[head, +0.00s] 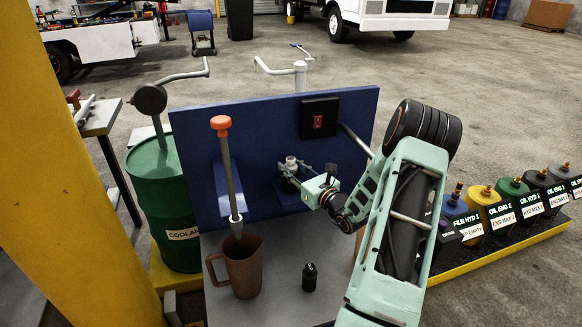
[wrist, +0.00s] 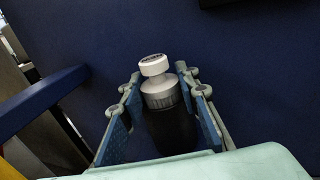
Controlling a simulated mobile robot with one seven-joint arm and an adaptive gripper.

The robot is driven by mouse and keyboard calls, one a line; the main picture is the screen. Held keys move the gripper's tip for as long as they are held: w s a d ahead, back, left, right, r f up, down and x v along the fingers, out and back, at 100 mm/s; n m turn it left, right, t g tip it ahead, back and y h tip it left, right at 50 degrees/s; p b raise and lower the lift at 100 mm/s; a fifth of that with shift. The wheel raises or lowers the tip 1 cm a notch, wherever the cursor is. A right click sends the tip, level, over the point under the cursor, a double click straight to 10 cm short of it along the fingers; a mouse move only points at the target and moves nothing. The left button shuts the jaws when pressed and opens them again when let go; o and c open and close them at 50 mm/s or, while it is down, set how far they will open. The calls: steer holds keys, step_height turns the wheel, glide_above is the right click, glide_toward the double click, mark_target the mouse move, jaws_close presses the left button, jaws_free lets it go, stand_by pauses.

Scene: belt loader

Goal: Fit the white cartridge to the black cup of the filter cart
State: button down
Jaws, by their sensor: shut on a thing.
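The white cartridge (head: 291,161) is upright between my gripper's fingers in front of the blue panel. In the wrist view it shows as a white knob (wrist: 154,65) over a pale grey ribbed collar. My gripper (head: 292,170) is shut on it; the fingers flank it in the wrist view (wrist: 158,95). The black cup (wrist: 172,130) shows directly below the collar, and in the head view it is a dark shape under the cartridge at the blue bracket. I cannot tell whether the cartridge is seated or only resting there.
The blue panel (head: 262,125) stands close behind my gripper, with a black switch box (head: 319,118). A grey rod with an orange top (head: 222,123) stands left, above a brown jug (head: 243,275). A small black bottle (head: 310,277) stands on the grey deck. A green drum (head: 165,205) is farther left.

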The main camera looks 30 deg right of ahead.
steer(key=shift+s+f, duration=0.2)
steer(key=shift+f, duration=0.3)
stand_by(0.3)
steer(key=shift+w+d+r, duration=0.1)
steer(key=shift+w+r, duration=0.05)
steer(key=shift+r, duration=0.15)
stand_by(1.2)
steer(key=shift+f, duration=0.3)
stand_by(0.3)
steer(key=shift+r, duration=0.15)
stand_by(0.5)
